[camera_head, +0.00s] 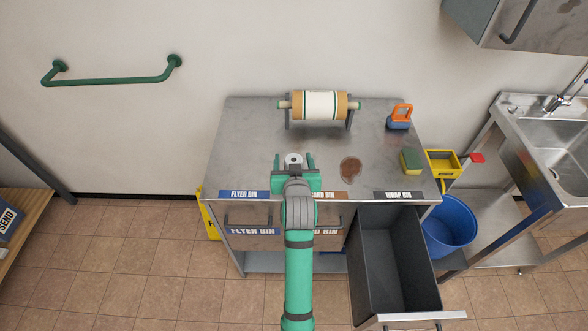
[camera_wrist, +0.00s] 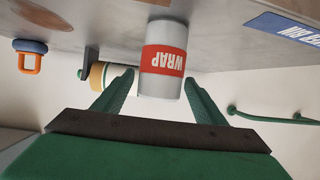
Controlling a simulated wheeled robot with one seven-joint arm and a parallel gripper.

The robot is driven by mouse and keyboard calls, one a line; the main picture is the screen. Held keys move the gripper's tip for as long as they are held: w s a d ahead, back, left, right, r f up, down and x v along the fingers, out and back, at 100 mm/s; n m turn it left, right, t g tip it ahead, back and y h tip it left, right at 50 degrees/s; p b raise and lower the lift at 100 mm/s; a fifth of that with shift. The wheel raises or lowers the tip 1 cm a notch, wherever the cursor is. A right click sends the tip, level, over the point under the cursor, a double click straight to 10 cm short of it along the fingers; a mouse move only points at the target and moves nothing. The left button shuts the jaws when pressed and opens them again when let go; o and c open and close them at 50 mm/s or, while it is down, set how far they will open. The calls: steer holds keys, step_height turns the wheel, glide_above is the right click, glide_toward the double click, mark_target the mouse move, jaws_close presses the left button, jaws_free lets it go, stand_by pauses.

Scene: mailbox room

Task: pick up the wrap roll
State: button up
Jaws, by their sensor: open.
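The wrap roll (camera_wrist: 164,62) is a white cylinder with a red band reading WRAP. It stands on the steel worktop, and the wrist view shows it upside down. In the head view only its round top (camera_head: 293,158) shows clearly, near the worktop's left front. My gripper (camera_head: 293,164) is open, with its green fingers on either side of the roll. In the wrist view the gripper (camera_wrist: 160,82) has the roll between and beyond its fingertips. I cannot tell whether a finger touches it.
A paper roll on a holder (camera_head: 320,105) stands at the worktop's back. An orange-handled blue tool (camera_head: 400,118), a sponge (camera_head: 411,161) and a brown stain (camera_head: 350,168) lie to the right. The wrap bin drawer (camera_head: 397,260) is pulled out in front; a blue bucket (camera_head: 449,222) is beside it.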

steer(key=shift+x, duration=1.7)
steer(key=c, duration=1.1)
steer(key=shift+r, duration=0.1)
